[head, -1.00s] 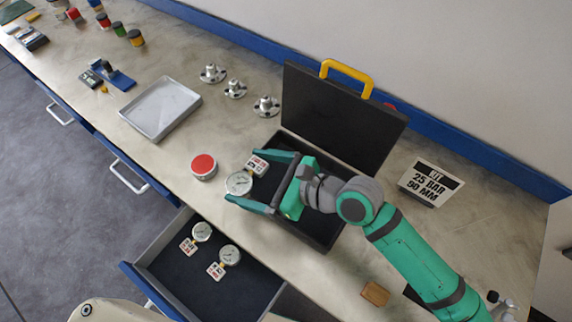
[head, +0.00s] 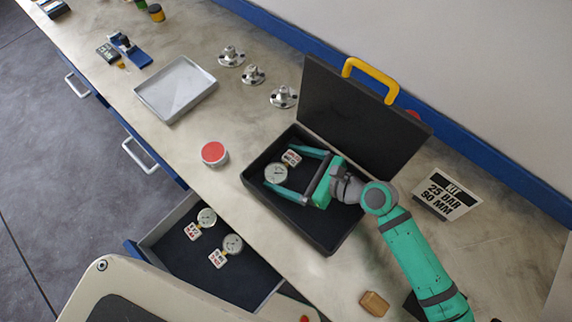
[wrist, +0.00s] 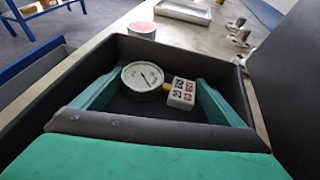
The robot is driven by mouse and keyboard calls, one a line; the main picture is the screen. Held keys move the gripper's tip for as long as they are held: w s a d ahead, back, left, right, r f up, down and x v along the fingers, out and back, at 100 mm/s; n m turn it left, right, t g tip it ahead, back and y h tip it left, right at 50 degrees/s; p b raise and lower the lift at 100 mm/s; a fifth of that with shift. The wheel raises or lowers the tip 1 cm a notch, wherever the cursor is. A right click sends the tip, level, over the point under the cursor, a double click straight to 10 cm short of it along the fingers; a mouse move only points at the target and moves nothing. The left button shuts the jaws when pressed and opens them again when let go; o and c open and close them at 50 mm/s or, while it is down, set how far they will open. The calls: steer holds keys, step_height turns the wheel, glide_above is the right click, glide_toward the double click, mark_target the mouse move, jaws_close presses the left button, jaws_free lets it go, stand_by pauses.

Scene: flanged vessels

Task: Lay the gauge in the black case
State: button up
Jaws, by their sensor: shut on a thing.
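The gauge (head: 276,174) has a round white dial and a small white printed tag. My gripper (head: 284,167) is shut on it, with one green finger on each side. The black case (head: 318,241) lies open on the bench. The gauge is within the case's outline, near its left end. In the wrist view the gauge (wrist: 142,76) is between the fingers, inside the case walls (wrist: 48,98). I cannot tell whether it touches the case floor. Two more gauges, one (head: 207,217) and another (head: 232,244), lie in the open drawer.
The case lid (head: 355,120) stands upright behind, with a yellow handle. A kit sign (head: 447,195) reads 25 BAR 90 MM. A red-topped tin (head: 214,153), a grey tray (head: 176,89), several flanged metal parts (head: 284,97) and a wooden block (head: 374,304) are on the bench.

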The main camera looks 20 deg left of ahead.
steer(key=shift+d+f, duration=0.15)
steer(key=shift+d, duration=0.1)
steer(key=o, duration=1)
steer(key=shift+d, duration=0.1)
steer(key=shift+v, duration=3.65)
